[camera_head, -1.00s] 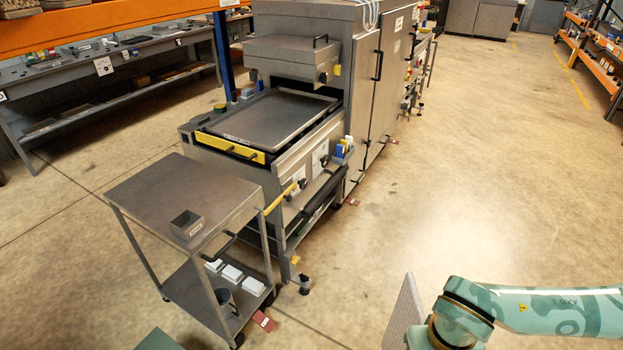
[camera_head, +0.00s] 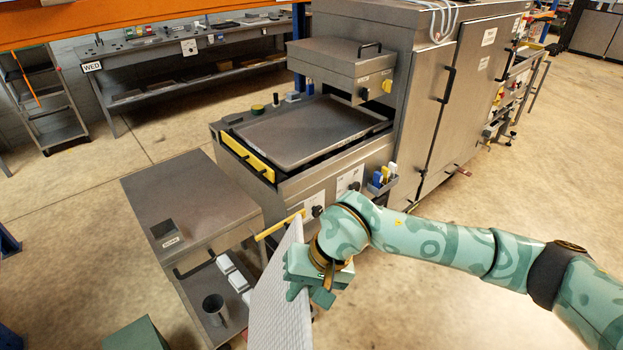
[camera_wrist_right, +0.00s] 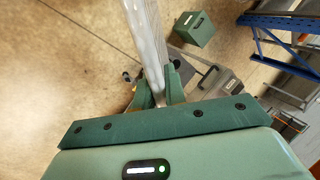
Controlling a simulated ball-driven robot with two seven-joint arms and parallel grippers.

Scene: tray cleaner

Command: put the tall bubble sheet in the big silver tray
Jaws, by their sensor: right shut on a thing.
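The tall bubble sheet (camera_head: 282,300) is a thin, pale, textured panel held roughly upright. My right gripper (camera_head: 305,278) is shut on its edge in the head view. The right wrist view shows the sheet edge-on (camera_wrist_right: 147,45) between the fingers (camera_wrist_right: 158,92). The big silver tray (camera_head: 305,130) lies flat on the machine's bed, beyond and above the sheet in the picture. The tray looks empty. The sheet is apart from the tray and hides part of the cart's right side. My left gripper is not in view.
A raised hood (camera_head: 335,68) stands behind the tray. A yellow bar (camera_head: 247,157) edges its near left side. Open floor lies at right.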

